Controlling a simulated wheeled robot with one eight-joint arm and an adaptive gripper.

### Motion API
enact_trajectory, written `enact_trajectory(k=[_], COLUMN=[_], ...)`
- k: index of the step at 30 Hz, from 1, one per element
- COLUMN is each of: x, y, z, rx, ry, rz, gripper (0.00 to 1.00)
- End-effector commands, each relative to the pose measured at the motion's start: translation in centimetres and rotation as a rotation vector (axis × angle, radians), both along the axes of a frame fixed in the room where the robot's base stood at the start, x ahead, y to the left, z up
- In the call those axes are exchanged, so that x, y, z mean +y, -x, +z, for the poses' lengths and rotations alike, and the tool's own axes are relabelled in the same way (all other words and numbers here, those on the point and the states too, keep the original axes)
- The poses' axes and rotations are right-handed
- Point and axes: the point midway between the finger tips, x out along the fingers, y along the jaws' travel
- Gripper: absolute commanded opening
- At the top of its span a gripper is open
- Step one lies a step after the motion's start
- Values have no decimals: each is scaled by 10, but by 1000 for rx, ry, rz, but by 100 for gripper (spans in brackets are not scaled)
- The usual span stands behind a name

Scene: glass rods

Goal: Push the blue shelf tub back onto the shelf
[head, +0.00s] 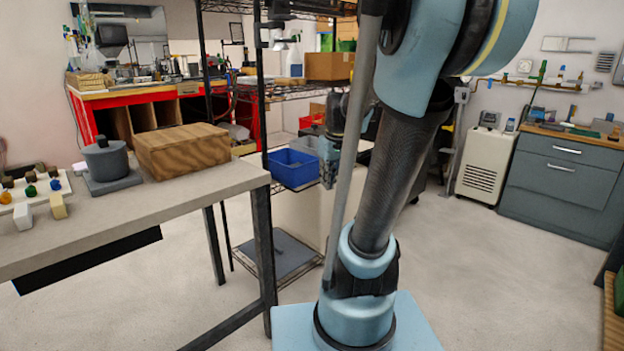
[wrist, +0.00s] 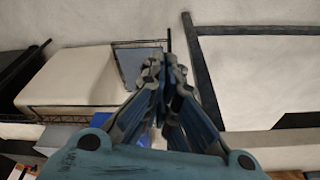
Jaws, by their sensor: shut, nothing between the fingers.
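The blue shelf tub (head: 292,172) sits upright and open-topped at the middle level of the black wire rack, just right of its near post. How far it sticks out past the shelf edge is hard to tell. My gripper (head: 328,178) points down just right of the tub, its fingers together and empty. In the head view I cannot tell whether it touches the tub. In the wrist view the closed fingertips (wrist: 157,62) show centrally, and a small blue patch behind the fingers may be the tub, mostly hidden.
A table (head: 190,196) with a wooden box (head: 180,150) and a grey pot (head: 105,160) stands left of the rack. The rack's black post (head: 262,110) rises beside the tub. A grey bin (head: 305,145) is behind it. Open floor (head: 470,270) lies to the right.

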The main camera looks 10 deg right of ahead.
Motion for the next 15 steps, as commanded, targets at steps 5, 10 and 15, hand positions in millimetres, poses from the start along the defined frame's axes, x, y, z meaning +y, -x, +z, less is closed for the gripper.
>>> enact_trajectory(k=[5, 10, 15], x=[-7, -15, -24], y=[-56, -109, -158], z=[9, 10, 6], rx=[-13, -28, -45], ry=[-6, -10, -15], rz=[75, 149, 219], gripper=[0, 0, 0])
